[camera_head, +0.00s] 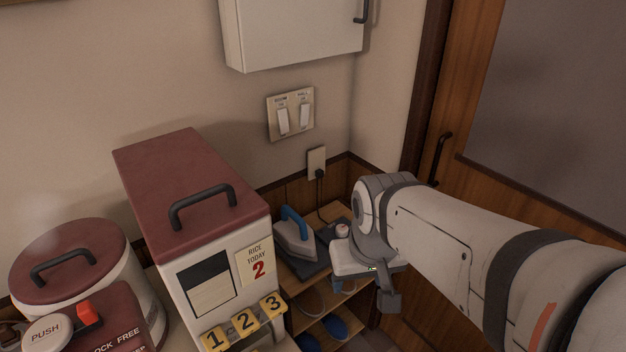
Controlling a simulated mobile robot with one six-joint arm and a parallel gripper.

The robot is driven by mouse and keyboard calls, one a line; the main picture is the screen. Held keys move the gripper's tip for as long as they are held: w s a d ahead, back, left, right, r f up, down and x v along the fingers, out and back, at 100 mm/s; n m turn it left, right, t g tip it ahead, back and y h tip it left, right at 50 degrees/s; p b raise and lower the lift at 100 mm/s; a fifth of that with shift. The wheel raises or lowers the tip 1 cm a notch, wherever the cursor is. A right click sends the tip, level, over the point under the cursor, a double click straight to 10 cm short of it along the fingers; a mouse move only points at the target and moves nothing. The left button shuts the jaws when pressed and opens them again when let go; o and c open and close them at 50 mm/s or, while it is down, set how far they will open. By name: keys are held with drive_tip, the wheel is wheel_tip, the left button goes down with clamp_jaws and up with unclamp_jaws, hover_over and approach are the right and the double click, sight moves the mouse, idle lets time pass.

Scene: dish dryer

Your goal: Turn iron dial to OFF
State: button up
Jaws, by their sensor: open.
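The iron (295,240), pale grey with a blue handle, stands on a dark base on the wooden shelf (328,250) in the corner, centre of the head view. I cannot make out its dial or where that points. My gripper (376,288) is to the right of the iron and apart from it, at the end of my arm coming from the right. A grey finger hangs down at its near side; the other is hard to see. It is open, and I see nothing held in it. My wrist hides part of the shelf's right side.
A rice dispenser (195,200) with a dark red lid and keys 1, 2, 3 stands left of the iron. A black plug sits in the wall outlet (316,162). Slippers (335,326) lie on lower shelves. A wooden door (545,185) is at right.

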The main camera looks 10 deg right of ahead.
drive_tip(key=w+d+m+b, duration=0.1)
drive_tip(key=w+m, duration=0.2)
drive_tip(key=w, duration=0.9)
drive_tip(key=m+g+b, duration=0.3)
drive_tip(key=m, duration=0.5)
hover_over(342, 227)
wheel_tip(342, 227, down, 18)
drive_tip(key=shift+s+a+f, duration=0.1)
drive_tip(key=shift+f, duration=0.2)
wheel_tip(342, 227, down, 8)
drive_tip(key=shift+r, duration=0.2)
